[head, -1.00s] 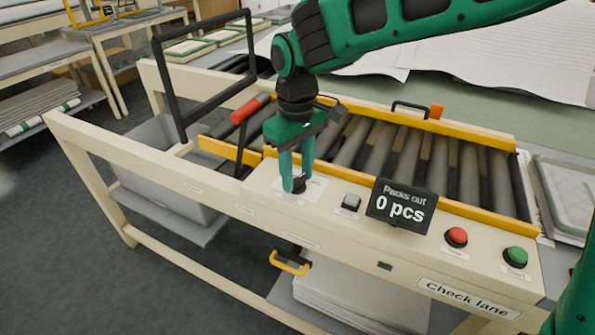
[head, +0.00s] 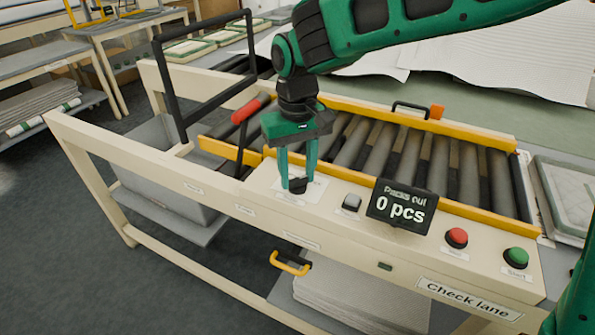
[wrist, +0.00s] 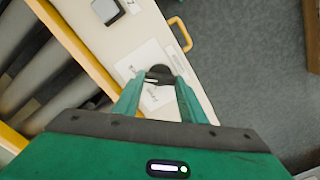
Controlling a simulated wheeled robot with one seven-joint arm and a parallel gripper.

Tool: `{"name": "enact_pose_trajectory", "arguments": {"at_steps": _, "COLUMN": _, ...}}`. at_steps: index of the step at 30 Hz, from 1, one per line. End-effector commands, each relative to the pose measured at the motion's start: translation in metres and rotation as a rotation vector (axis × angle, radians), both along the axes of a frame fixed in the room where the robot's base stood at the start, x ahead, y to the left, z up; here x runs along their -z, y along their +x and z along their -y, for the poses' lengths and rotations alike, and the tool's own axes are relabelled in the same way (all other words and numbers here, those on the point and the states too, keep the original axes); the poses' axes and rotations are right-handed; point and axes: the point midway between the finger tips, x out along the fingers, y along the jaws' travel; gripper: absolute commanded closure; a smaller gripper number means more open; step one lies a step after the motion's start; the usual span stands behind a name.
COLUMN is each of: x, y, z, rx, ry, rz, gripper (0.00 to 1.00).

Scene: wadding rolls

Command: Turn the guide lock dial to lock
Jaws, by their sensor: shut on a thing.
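The guide lock dial (head: 298,186) is a small black knob on the cream front panel of the check lane. It sits on a white label plate (head: 314,190) whose print is too small to read. My gripper (head: 297,183) points down over the panel with its green fingers shut on the dial. In the wrist view the dial (wrist: 159,73) shows dark between the fingertips of my gripper (wrist: 160,80), with a pale mark on it. The fingers hide part of the dial in the head view.
To the right on the panel are a grey button (head: 351,202), a "0 pcs" display (head: 401,207), a red button (head: 456,237) and a green button (head: 515,256). A red-handled lever (head: 250,108) stands left of my gripper. Yellow rails (head: 470,213) edge the rollers behind.

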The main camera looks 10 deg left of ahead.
Motion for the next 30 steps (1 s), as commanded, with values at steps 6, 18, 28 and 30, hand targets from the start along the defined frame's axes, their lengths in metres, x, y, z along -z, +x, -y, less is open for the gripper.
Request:
{"name": "enact_pose_trajectory", "arguments": {"at_steps": 6, "x": -0.002, "y": 0.005, "z": 0.001, "rx": 0.010, "ry": 0.004, "rz": 0.009, "gripper": 0.55}}
{"name": "enact_pose_trajectory", "arguments": {"at_steps": 18, "x": -0.003, "y": 0.002, "z": 0.000, "rx": 0.003, "ry": 0.002, "rz": 0.003, "gripper": 0.44}}
{"name": "enact_pose_trajectory", "arguments": {"at_steps": 28, "x": -0.052, "y": 0.003, "z": 0.000, "rx": 0.005, "ry": 0.003, "rz": 0.006, "gripper": 0.44}}
{"name": "enact_pose_trajectory", "arguments": {"at_steps": 30, "x": -0.066, "y": 0.003, "z": 0.000, "rx": 0.004, "ry": 0.003, "rz": 0.006, "gripper": 0.44}}
